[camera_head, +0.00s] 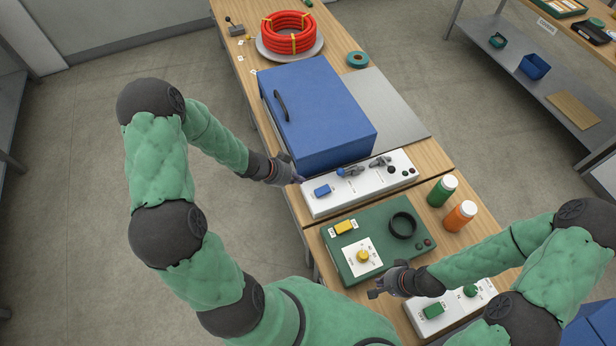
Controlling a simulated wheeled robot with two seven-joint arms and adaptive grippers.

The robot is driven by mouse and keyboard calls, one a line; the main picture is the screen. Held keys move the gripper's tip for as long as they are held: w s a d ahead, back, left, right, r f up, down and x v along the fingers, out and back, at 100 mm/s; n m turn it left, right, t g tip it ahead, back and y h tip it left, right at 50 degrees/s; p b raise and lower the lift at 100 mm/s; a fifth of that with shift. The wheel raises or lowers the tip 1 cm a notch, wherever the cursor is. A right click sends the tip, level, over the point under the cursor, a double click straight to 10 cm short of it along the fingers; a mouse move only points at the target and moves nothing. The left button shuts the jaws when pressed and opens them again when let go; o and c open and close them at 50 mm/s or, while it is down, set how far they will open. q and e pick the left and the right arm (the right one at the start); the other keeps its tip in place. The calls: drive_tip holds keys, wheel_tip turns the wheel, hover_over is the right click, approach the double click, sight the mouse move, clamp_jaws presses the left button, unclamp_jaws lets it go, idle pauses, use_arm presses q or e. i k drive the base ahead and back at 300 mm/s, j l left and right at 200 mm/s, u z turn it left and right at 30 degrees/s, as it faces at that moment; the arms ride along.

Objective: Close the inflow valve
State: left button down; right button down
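A white panel (334,203) on the bench in front of a blue box carries a blue switch (322,190), a grey fitting with a blue part (350,170) and a dark lever-like fitting (380,162). Its labels are too small to read, so I cannot tell which part is the inflow valve. My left gripper (297,180) is at the panel's left end, by the box's lower left corner; I cannot tell whether it touches or how its fingers stand. My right gripper (375,289) is at the green panel's front edge, holding nothing visible; its finger opening is unclear.
A green panel (385,262) has a yellow knob (363,255), yellow switch and black ring. Another white panel (458,309) has green controls. Green (441,192) and orange (459,216) bottles stand right. The blue box (318,105) and red coil (287,32) lie behind.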

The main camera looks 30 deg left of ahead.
sight(340, 172)
drive_tip(key=k+j, duration=0.35)
drive_tip(key=j, duration=0.15)
drive_tip(key=k+j, duration=0.4)
drive_tip(key=j, duration=0.1)
